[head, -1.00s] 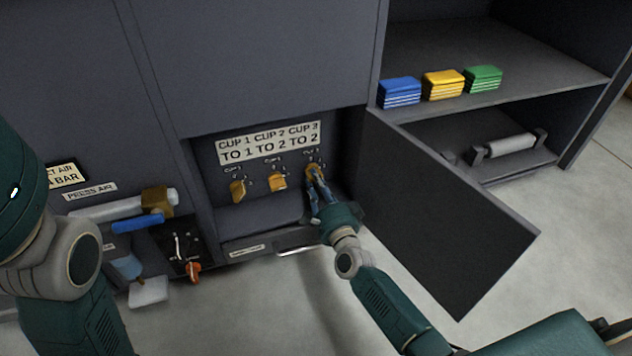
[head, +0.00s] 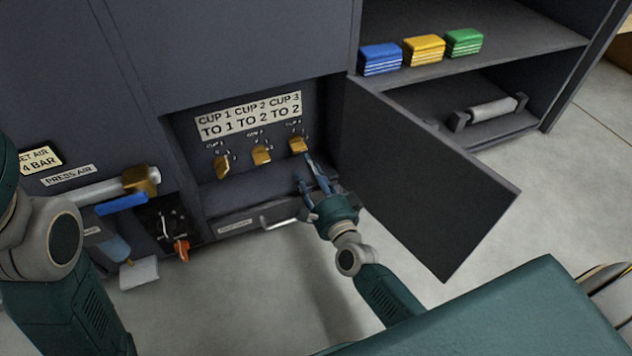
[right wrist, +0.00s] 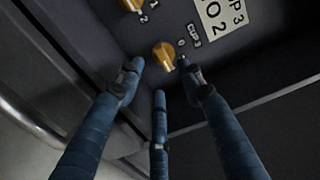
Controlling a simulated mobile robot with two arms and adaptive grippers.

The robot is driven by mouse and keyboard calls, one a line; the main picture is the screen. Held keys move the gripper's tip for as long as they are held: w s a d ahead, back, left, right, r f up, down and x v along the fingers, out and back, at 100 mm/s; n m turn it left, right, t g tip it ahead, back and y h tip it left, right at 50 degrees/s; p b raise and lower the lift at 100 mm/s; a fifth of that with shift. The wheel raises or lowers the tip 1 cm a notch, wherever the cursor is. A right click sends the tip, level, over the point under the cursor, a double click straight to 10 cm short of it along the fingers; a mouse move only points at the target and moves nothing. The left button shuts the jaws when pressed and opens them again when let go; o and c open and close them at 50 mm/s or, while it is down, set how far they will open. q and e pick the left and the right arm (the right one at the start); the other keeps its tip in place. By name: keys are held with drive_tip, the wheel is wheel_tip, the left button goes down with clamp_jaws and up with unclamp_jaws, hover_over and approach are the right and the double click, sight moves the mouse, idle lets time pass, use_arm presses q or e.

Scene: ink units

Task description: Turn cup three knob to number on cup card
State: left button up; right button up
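The cup three knob (head: 297,145) is yellow and is the rightmost of three knobs in the open recess. It also shows in the right wrist view (right wrist: 165,55), near the "CUP 3" label. The cup card (head: 248,115) above reads "CUP 1 TO 1, CUP 2 TO 2, CUP 3 TO 2". My right gripper (head: 311,172) is just below the knob and apart from it.
The cup one knob (head: 221,166) and cup two knob (head: 261,155) are left of it. An open door (head: 425,185) stands to the right of the recess. A handle (head: 280,223) sticks out below. Coloured stacks lie on the upper right shelf.

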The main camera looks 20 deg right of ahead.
drive_tip(key=s, duration=0.5)
idle(0.4)
